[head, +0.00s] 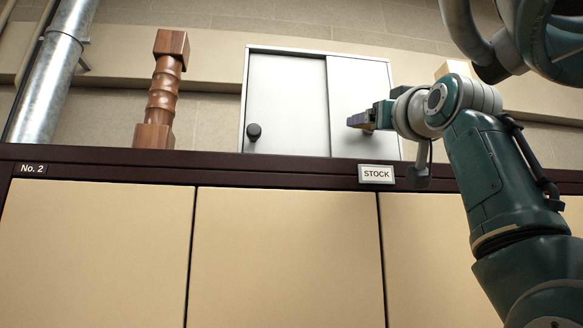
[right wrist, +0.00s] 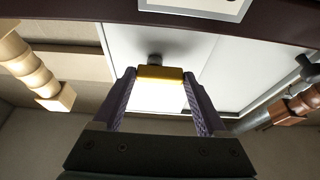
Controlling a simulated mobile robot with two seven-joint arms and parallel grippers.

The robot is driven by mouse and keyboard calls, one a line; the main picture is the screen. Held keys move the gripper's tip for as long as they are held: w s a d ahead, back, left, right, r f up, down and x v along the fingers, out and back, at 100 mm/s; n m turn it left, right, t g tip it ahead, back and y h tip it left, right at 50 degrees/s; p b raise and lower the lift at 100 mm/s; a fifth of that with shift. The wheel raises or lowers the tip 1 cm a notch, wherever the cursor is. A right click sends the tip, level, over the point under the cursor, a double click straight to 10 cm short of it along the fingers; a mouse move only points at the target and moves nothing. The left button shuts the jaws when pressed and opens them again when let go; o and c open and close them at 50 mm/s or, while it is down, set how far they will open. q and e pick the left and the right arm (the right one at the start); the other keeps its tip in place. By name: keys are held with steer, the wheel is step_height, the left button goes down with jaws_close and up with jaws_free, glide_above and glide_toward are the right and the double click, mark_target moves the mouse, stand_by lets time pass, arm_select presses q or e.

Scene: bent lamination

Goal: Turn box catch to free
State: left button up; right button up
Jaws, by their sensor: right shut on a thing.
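The box is a pale grey cabinet (head: 286,95) with two flat door panels, standing on a dark ledge. My right gripper (head: 366,121) is in front of its right panel. In the right wrist view its two purple fingers (right wrist: 160,98) close on a yellow-edged block (right wrist: 160,73), which I take for the catch handle. A dark round stem (right wrist: 155,59) shows just behind the block, against the panel. The block's far side is hidden, and the fingers cover most of it in the head view. My left gripper is not in view.
A black knob (head: 254,132) is on the left panel. A turned brown wooden post (head: 161,92) stands left of the box, and a pale post (right wrist: 38,72) stands on its other side. A STOCK label (head: 376,174) is on the ledge. A metal pipe (head: 55,70) runs up at far left.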

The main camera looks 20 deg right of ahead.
steer(key=c, duration=0.5)
steer(key=shift+o, duration=0.2)
steer(key=shift+m+h, duration=0.4)
steer(key=shift+m, duration=0.1)
steer(key=m+h, duration=0.1)
steer(key=m, duration=0.1)
steer(key=m+g, duration=0.1)
steer(key=shift+w+a+r+m+h, duration=0.1)
steer(key=shift+a+m+h, duration=0.1)
steer(key=shift+m+h, duration=0.2)
steer(key=m+h, duration=0.1)
steer(key=m, duration=0.1)
steer(key=m+g, duration=0.1)
steer(key=m, duration=0.2)
steer(key=shift+a+r+g+h, duration=0.1)
steer(key=shift+r+g+h, duration=0.1)
steer(key=shift+g+h, duration=0.15)
steer(key=m, duration=0.2)
steer(key=m+g+h, duration=0.1)
steer(key=m, duration=0.1)
steer(key=m+g, duration=0.1)
steer(key=m, duration=0.2)
steer(key=shift+r+g+h, duration=0.25)
steer(key=shift+r, duration=0.05)
steer(key=m, duration=0.2)
steer(key=m+g, duration=0.2)
steer(key=m, duration=0.1)
steer(key=shift+d+r+m, duration=0.2)
steer(key=shift+r+m, duration=0.05)
steer(key=shift+m, duration=0.05)
